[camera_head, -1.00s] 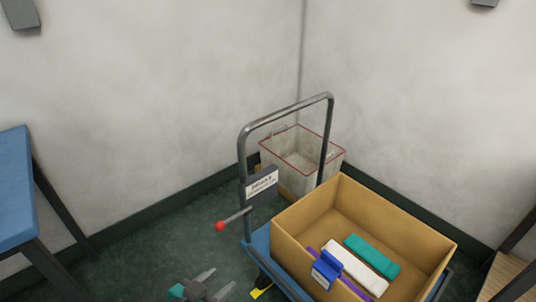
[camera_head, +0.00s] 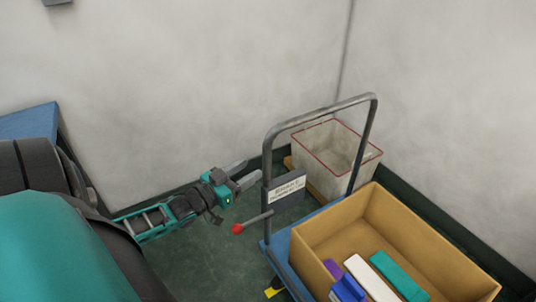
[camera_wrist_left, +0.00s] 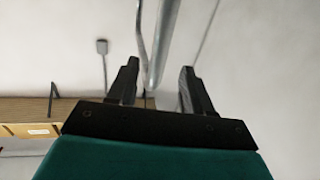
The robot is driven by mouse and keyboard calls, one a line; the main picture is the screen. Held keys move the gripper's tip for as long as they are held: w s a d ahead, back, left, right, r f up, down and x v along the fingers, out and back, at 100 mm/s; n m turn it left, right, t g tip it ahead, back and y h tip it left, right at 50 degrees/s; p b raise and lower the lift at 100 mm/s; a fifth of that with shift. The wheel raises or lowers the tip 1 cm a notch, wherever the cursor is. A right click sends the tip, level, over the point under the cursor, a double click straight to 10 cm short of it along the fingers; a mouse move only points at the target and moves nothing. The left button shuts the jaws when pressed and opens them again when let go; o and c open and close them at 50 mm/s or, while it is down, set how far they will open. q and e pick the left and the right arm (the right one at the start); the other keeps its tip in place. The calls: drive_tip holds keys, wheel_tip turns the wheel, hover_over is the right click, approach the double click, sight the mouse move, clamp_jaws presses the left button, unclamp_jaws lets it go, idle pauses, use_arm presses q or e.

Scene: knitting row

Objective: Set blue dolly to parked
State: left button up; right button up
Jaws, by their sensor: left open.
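The blue dolly (camera_head: 283,246) stands on the dark green floor, with a grey tubular handle (camera_head: 318,115) rising at its left end. A sign plate (camera_head: 286,190) hangs on the handle frame, its text too small to read surely. A lever with a red knob (camera_head: 238,229) sticks out to the left below the plate. My left gripper (camera_head: 245,174) is open and empty, just left of the handle post and above the red knob. In the left wrist view the open fingers (camera_wrist_left: 156,82) point up, with a grey tube showing between and beyond them. My right gripper is not in view.
A cardboard box (camera_head: 335,223) on the dolly holds teal, white, purple and blue items. A whitish bin with red rim (camera_head: 371,155) stands behind, near the wall corner. A blue-topped table (camera_head: 30,121) is at left. A yellow piece (camera_head: 272,292) is low by the dolly.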

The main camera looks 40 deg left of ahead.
sight(264, 161)
use_arm(q)
drive_tip(key=w, duration=0.5)
drive_tip(key=w+b, duration=0.1)
drive_tip(key=w, duration=0.1)
drive_tip(key=shift+w+d, duration=0.35)
clamp_jaws()
idle(0.3)
